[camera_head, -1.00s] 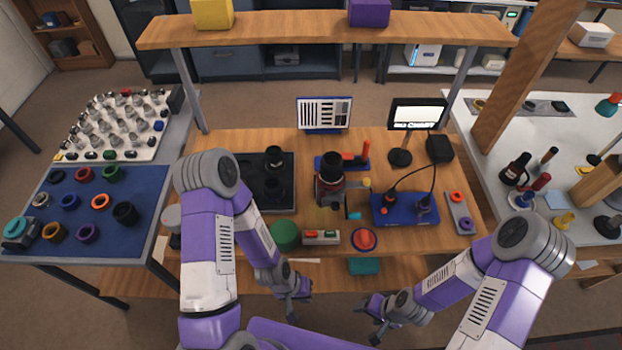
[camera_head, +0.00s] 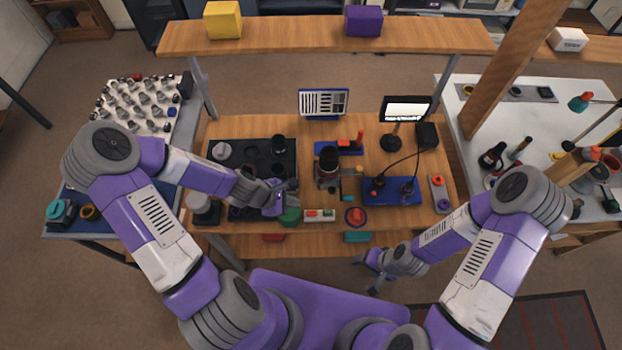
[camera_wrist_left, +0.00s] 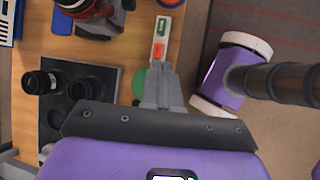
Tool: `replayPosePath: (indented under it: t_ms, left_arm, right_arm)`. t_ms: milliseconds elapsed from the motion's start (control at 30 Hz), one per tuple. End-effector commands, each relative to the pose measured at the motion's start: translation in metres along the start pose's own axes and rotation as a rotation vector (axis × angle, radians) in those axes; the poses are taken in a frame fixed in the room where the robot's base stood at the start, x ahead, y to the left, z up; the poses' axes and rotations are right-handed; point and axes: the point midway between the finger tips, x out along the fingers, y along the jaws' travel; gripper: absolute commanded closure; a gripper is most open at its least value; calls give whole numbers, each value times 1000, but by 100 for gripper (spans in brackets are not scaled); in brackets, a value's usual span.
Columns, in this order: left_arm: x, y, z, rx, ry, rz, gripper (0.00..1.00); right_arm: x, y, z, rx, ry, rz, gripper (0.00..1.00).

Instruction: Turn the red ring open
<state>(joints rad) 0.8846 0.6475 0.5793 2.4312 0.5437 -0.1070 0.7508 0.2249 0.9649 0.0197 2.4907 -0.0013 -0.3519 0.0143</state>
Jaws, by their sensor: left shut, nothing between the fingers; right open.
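A dark lens with a black top and dark red parts (camera_head: 328,168) stands upright in a holder at the middle of the bench; I cannot tell clearly which part is the red ring. The red parts also show at the top left edge of the left wrist view (camera_wrist_left: 88,8). My left gripper (camera_head: 288,190) is shut and empty, to the left of the lens and above the green round piece (camera_head: 290,217). Its shut fingers show in the left wrist view (camera_wrist_left: 162,82), apart from the lens. My right gripper (camera_head: 369,275) is open and empty in front of the bench.
A black tray (camera_head: 232,160) with dark lens parts lies left of the lens. A red-and-green button box (camera_head: 319,215) and a red knob (camera_head: 355,215) sit at the front edge. A blue cabled box (camera_head: 392,198) is at right. The shelf (camera_head: 300,37) spans the back.

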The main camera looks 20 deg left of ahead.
Motion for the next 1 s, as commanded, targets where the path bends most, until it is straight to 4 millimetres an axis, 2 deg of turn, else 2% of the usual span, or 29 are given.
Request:
replayPosePath:
  t_ms: [33, 133, 333, 767, 1000]
  left_arm:
    - [-14, 14, -4, -131, -8, 40, 100]
    - [-34, 30, -5, -328, -35, 85, 100]
    - [-51, 44, -5, -507, -66, 121, 100]
    - [-49, 45, -5, -516, -69, 121, 100]
    - [-22, 48, -3, -515, -71, 118, 100]
  right_arm:
    - [0, 0, 0, 0, 0, 0, 34]
    - [0, 0, 0, 0, 0, 0, 34]
    - [0, 0, 0, 0, 0, 0, 34]
    - [0, 0, 0, 0, 1, 0, 34]
    - [3, 1, 0, 0, 1, 0, 34]
